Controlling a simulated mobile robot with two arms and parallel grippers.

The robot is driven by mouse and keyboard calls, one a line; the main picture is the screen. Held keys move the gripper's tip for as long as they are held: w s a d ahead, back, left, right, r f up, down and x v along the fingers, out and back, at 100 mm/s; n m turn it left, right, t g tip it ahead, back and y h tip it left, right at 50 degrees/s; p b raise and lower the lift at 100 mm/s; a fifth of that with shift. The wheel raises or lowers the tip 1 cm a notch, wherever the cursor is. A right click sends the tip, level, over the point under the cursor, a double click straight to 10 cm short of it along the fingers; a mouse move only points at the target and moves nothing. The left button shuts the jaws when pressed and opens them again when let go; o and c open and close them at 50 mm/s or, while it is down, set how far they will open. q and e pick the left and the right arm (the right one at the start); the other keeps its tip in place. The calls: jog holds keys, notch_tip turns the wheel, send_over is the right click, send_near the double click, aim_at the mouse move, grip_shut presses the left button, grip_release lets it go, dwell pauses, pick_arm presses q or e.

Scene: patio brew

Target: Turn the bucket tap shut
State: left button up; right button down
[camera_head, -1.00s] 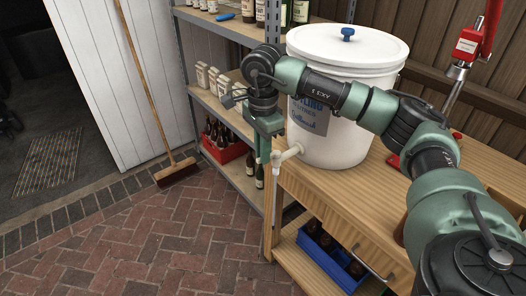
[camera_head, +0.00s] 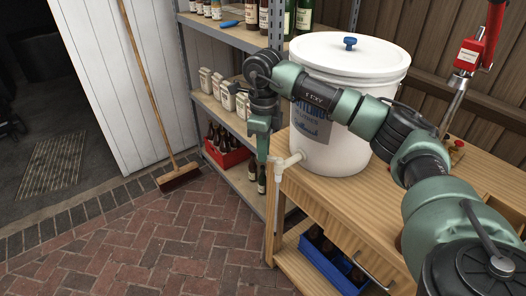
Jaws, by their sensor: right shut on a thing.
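The white lidded bucket (camera_head: 335,137) stands on the wooden workbench (camera_head: 335,188), with a blue knob on its lid. Its pale tap (camera_head: 287,163) sticks out low on the left side, over the bench edge, with a spout pointing down. My right gripper (camera_head: 262,157) hangs pointing down at the left of the tap, its fingers shut at the tap's handle end. The handle itself is mostly hidden by the fingers, so its angle cannot be told. My left gripper is out of view.
Metal shelving (camera_head: 236,119) behind holds bottles, pale packs and a red crate (camera_head: 226,150). A red capper (camera_head: 470,52) stands at the right. A blue bottle crate (camera_head: 330,262) sits below the bench top. A broom (camera_head: 178,177) leans left; the brick floor in front is clear.

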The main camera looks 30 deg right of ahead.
jog(key=shift+w+d+r+m+p, duration=0.1)
jog(key=shift+w+d+m+p, duration=0.25)
jog(key=shift+m, duration=0.8)
jog(key=shift+w+d+f+m+p, duration=0.1)
jog(key=shift+d+m, duration=0.35)
jog(key=shift+m, duration=0.65)
jog(key=shift+w+d+r+m+p, duration=0.15)
jog(key=shift+d+m+p, duration=0.2)
jog(key=shift+m, duration=0.8)
jog(key=shift+d, duration=0.1)
jog(key=c, duration=1.5)
grip_release()
notch_tip(320, 180, up, 8)
jog(key=shift+f+b, duration=0.15)
jog(key=shift+b, duration=0.4)
